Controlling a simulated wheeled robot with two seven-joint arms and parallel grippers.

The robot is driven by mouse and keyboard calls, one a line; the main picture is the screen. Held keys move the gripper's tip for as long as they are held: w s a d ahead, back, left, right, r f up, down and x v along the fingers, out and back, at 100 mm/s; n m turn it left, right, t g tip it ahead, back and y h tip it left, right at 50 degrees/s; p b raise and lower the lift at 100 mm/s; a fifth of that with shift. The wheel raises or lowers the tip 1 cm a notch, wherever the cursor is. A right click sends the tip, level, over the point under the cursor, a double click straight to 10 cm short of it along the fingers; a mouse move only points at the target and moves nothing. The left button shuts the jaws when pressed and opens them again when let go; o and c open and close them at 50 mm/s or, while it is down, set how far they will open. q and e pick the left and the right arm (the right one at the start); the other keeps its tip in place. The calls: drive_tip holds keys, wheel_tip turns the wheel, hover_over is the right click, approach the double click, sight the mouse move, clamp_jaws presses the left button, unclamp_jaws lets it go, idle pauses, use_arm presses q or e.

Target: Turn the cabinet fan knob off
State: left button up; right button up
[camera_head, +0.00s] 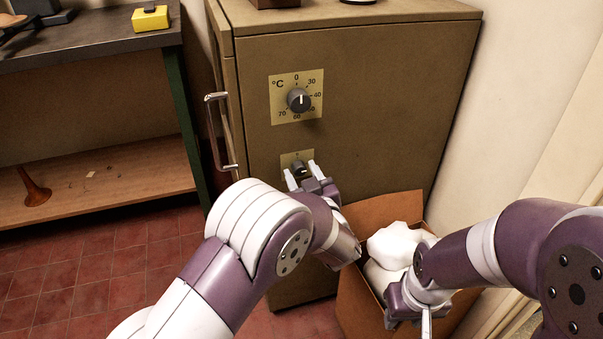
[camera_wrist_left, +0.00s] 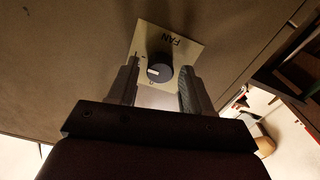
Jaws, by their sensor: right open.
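The brown cabinet (camera_head: 375,100) carries a small dark fan knob (camera_head: 299,166) on a pale plate, below a larger temperature dial. In the left wrist view the knob (camera_wrist_left: 160,68) sits on the plate marked FAN (camera_wrist_left: 177,41), its white mark pointing left. My left gripper (camera_head: 301,172) is at the knob. Its fingers are apart, one on each side of the knob, with a visible gap at least on the right; contact cannot be told. My right gripper (camera_head: 408,312) is open at the lower right, in front of the cardboard box.
The temperature dial (camera_head: 298,99) is above the fan knob. A metal door handle (camera_head: 217,133) is on the cabinet's left side. A cardboard box (camera_head: 362,300) with white lumpy contents (camera_head: 393,245) stands at the cabinet's foot. A workbench (camera_head: 90,48) is at left.

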use_arm(q)
drive_tip(key=c, duration=0.8)
drive_tip(key=shift+o, duration=0.2)
